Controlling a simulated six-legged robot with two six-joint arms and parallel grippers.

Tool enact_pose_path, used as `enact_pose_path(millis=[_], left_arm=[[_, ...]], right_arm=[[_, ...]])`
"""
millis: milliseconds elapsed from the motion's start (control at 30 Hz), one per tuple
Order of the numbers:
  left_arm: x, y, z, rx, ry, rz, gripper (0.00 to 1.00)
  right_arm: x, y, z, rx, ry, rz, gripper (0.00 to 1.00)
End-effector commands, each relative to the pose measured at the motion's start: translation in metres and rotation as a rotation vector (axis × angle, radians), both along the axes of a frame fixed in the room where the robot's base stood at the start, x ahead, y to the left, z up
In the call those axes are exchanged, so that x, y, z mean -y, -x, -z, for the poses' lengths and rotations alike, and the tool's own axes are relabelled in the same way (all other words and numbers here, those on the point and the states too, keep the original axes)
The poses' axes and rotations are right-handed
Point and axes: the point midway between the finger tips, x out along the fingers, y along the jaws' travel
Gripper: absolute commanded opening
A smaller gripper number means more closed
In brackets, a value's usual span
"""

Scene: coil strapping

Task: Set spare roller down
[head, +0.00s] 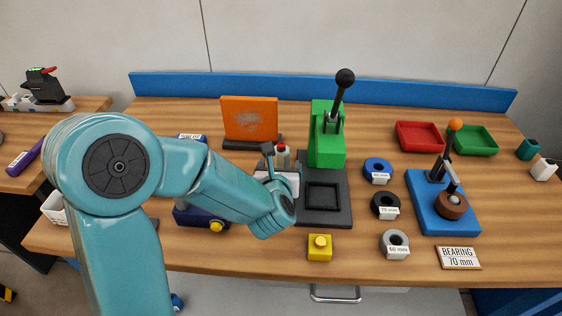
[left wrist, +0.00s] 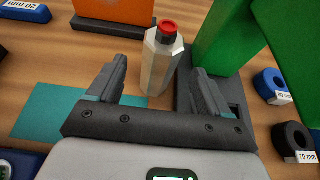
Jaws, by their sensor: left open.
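I cannot pick out a spare roller for certain in either view. My left gripper (head: 283,160) is above the bench, left of the green press (head: 325,145). In the left wrist view its two fingers (left wrist: 160,75) are wide apart with nothing gripped. A pale faceted bottle with a red cap (left wrist: 160,60) stands upright just beyond and between the fingertips; it shows partly in the head view (head: 282,154). A teal flat patch (left wrist: 48,112) lies on the bench at the left in the left wrist view. My right gripper is not in view.
An orange panel (head: 249,119) stands behind. Blue (head: 378,168), black (head: 385,203) and grey (head: 394,241) rings lie right of the press. A blue lever fixture (head: 425,215), red tray (head: 419,135) and green tray (head: 480,139) are farther right. A yellow block (head: 319,252) sits in front.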

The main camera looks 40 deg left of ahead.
Motion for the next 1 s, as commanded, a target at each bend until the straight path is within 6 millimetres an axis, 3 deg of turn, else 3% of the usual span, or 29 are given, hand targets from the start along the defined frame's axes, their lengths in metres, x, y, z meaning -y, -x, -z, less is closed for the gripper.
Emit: enact_pose_path(millis=[200, 333, 400, 600, 667, 800, 1000], left_arm=[[0.019, 0.03, -0.015, 0.002, 0.0, 0.003, 0.79], [0.022, 0.038, -0.017, -0.017, -0.02, 0.005, 0.79], [0.016, 0.052, -0.017, -0.069, -0.056, -0.02, 0.79], [0.031, 0.076, -0.055, 0.012, -0.026, -0.02, 0.79], [0.034, 0.072, -0.063, 0.035, -0.024, -0.006, 0.79], [0.024, 0.054, -0.059, 0.024, -0.026, -0.005, 0.79], [0.001, 0.015, -0.037, 0.031, -0.022, -0.003, 0.79]], right_arm=[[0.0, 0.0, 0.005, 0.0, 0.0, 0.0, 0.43], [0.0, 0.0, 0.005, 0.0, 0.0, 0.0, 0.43], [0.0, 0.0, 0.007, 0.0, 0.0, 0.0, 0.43], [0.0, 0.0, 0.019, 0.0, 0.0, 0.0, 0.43], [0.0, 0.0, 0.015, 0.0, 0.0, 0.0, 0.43], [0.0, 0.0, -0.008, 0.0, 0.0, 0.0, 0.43], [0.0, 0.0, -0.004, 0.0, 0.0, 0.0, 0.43]])
